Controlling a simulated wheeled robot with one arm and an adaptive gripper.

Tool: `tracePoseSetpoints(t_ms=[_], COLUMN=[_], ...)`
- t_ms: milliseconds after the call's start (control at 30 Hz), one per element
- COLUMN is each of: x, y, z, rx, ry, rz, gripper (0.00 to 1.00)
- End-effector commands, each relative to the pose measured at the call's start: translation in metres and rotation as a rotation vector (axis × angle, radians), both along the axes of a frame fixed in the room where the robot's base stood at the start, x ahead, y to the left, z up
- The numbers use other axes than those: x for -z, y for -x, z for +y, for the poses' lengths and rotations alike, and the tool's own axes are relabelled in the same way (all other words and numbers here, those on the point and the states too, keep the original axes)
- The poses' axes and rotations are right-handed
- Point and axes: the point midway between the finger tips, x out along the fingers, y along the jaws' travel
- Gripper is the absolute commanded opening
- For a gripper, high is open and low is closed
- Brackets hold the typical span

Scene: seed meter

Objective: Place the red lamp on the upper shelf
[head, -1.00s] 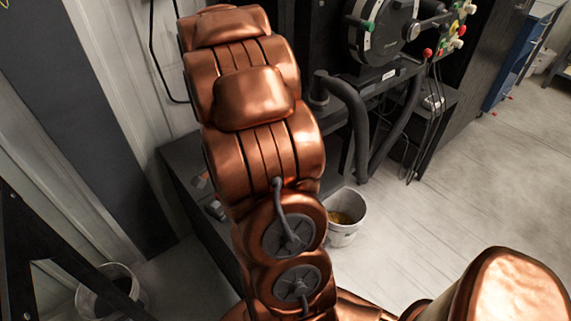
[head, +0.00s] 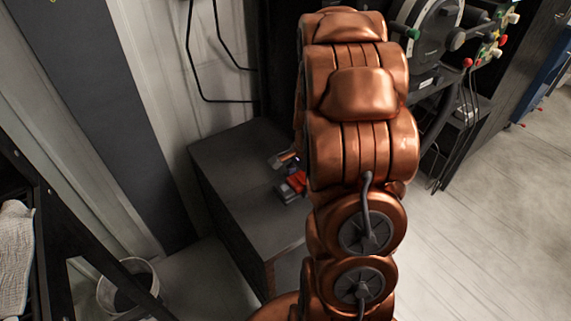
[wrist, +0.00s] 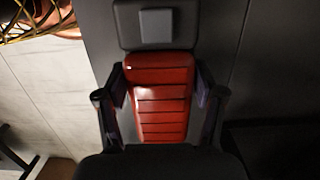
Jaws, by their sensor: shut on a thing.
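The red lamp (wrist: 160,100) fills the middle of the wrist view. It has a ribbed red body and a dark grey block at its top end. My gripper (wrist: 162,95) has one black finger on each side of the red body and is shut on it. In the head view my copper arm hides most of the gripper. A small red and dark thing (head: 292,187) shows beside the arm, over the dark cabinet; I cannot tell for sure that it is the lamp. I cannot tell which shelf is the upper shelf.
A dark low cabinet (head: 225,165) stands against the pale wall. A black metal frame (head: 60,220) with a white cloth (head: 15,250) is at the left edge, and a white bucket (head: 130,285) is beside it. A dark machine (head: 430,35) stands at the upper right. Floor on the right is clear.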

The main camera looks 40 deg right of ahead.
Motion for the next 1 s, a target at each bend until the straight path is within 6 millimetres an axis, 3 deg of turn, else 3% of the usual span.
tracePoseSetpoints(t_ms=[600,800,1000], x=[0.008,0.01,0.011], y=[-0.092,-0.112,-0.119], z=[-0.036,-0.045,-0.047], rx=[0.0,0.0,0.001], ry=[0.002,0.002,0.002], rz=[-0.002,-0.003,-0.002], gripper=[0.25,0.25,0.25])
